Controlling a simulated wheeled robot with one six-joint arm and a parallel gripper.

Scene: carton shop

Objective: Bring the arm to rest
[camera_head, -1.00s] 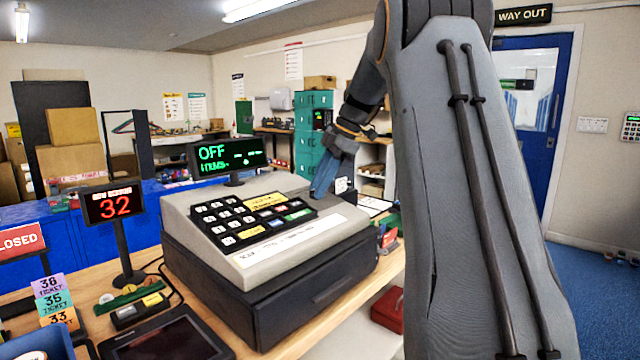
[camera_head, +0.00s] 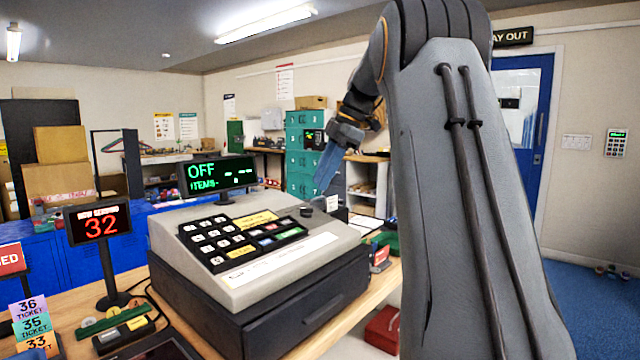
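My arm rises large on the right of the view and bends over at the top. My gripper (camera_head: 326,172) hangs at its far end, pointing down, above the back right of the cash register (camera_head: 265,262). Its blue fingers show edge-on, so I cannot tell whether they are open or shut. I see nothing held between them. A small dark round knob (camera_head: 306,211) on the register's top sits just below the fingertips, with a gap that is hard to judge. The register's display (camera_head: 222,174) reads OFF.
The register stands on a wooden counter (camera_head: 384,286). A red 32 sign (camera_head: 97,223), ticket cards (camera_head: 34,326) and a small keypad box (camera_head: 123,334) stand at left. A red box (camera_head: 382,331) lies below the counter. Teal lockers (camera_head: 301,150) stand behind.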

